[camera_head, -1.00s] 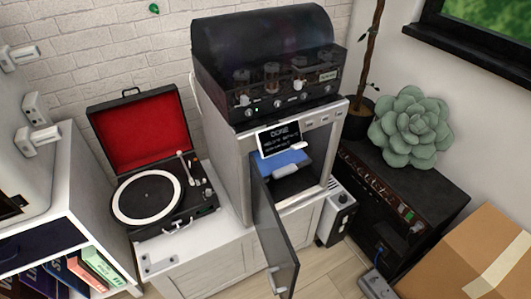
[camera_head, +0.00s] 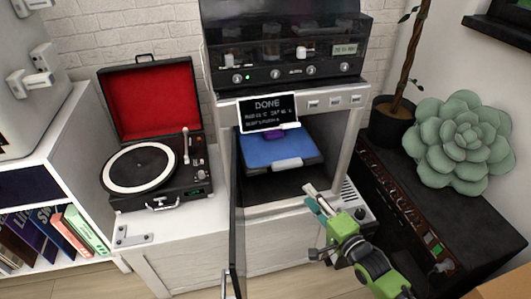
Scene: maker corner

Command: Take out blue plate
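The blue plate (camera_head: 272,152) lies flat inside the open-fronted compartment of a white machine (camera_head: 228,200). It has a pale tab (camera_head: 286,164) at its front edge. A small purple thing (camera_head: 277,133) shows at the back of the plate, partly hidden by the display. My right gripper (camera_head: 314,226), on a green arm, is in front of the machine, low and to the right of the plate. Its fingers look spread, with nothing seen between them, and it is apart from the plate. My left gripper is out of view.
The machine's dark door (camera_head: 238,225) stands open on the left of the opening. A display (camera_head: 267,113) reading DONE hangs over the opening's upper left. A record player (camera_head: 155,175) stands left. A dark cabinet (camera_head: 435,215) with a succulent (camera_head: 462,143) is right.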

